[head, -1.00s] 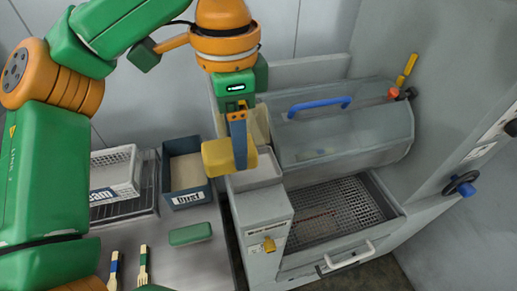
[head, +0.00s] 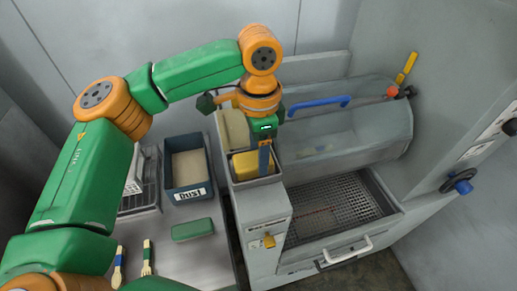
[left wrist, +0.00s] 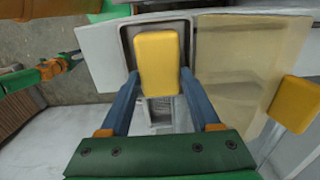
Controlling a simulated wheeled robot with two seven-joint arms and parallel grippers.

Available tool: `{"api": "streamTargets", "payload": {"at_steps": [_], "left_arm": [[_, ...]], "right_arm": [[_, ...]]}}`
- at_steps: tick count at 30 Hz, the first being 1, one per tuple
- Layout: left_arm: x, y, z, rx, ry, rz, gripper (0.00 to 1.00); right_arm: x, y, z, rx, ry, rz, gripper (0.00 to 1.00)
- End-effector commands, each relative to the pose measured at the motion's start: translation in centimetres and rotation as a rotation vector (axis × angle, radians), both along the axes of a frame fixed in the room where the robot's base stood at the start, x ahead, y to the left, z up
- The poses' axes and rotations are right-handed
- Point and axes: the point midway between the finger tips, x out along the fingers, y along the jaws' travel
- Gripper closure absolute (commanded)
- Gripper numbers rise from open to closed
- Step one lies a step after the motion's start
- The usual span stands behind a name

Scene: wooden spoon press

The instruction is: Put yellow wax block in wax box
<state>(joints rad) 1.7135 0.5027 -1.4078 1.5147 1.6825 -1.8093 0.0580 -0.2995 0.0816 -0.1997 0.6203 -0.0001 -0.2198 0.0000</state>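The yellow wax block (head: 244,166) is at the mouth of the wax box (head: 236,186), a small grey open-topped box on the machine. The block looks upright and partly below the rim; I cannot tell whether it touches the bottom. My left gripper (head: 264,158) points down at the box and its blue fingers flank the block. In the left wrist view the block (left wrist: 158,62) lies between both fingertips, which seem to touch its sides. A small green and orange part at the left of the left wrist view looks like my right gripper (left wrist: 62,66); its fingers are unclear.
A beige panel (head: 232,130) stands behind the box. A clear hood with a blue handle (head: 318,106) and a mesh tray (head: 335,212) lie to the right.

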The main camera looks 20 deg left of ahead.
Motion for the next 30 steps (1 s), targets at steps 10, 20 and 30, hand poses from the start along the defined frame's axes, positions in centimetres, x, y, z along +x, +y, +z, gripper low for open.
{"api": "streamTargets", "payload": {"at_steps": [10, 20, 30], "left_arm": [[0.0, 0.0, 0.5, 0.000, -0.004, 0.001, 0.26], [0.0, -0.1, 8.7, 0.002, -0.006, 0.002, 0.26], [0.0, -0.1, 12.4, 0.000, -0.001, 0.000, 0.26]], "right_arm": [[0.0, 0.2, -0.1, 0.003, 0.001, -0.001, 0.50], [-0.1, 0.2, 0.0, 0.004, 0.002, -0.001, 0.50], [-0.1, 0.2, 0.0, 0.003, 0.002, -0.001, 0.50]]}}
